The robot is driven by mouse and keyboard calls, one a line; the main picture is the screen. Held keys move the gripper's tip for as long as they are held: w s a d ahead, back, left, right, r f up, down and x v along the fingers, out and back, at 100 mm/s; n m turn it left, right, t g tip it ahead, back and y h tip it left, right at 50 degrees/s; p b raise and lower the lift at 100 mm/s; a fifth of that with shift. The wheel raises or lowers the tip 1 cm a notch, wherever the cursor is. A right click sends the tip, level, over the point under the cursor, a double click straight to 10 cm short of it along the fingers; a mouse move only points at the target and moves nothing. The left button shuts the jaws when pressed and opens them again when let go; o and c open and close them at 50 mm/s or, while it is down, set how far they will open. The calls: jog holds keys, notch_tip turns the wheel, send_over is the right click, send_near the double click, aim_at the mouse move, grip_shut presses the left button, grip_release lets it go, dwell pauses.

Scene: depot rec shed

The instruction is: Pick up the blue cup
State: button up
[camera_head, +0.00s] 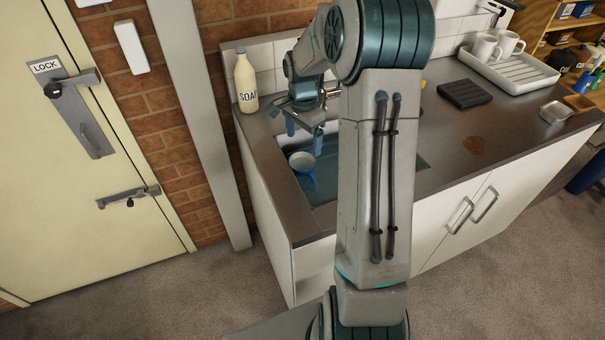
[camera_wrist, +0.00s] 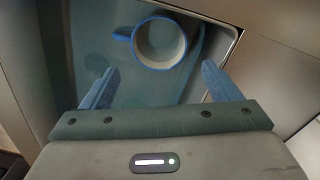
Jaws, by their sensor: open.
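The blue cup (camera_head: 302,163) stands in the sink (camera_head: 325,187) near its left end. It has a white inside and a blue rim and handle. In the wrist view the blue cup (camera_wrist: 160,44) is seen from above, with its handle pointing left. My gripper (camera_head: 304,140) is above the cup, apart from it, with blue fingers spread. In the wrist view my gripper (camera_wrist: 162,88) is open and empty, and the cup lies ahead of and between the fingertips. Part of the sink is hidden behind my arm.
A soap bottle (camera_head: 246,80) stands at the counter's back left corner. A brown stain (camera_head: 474,145) marks the counter (camera_head: 440,130).

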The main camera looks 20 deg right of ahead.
aim_at(304, 168)
notch_tip(304, 168, down, 12)
jog(key=shift+s+f+p, duration=0.1)
jog(key=shift+s+p, duration=0.05)
jog(key=shift+p, duration=0.2)
jog(key=c, duration=1)
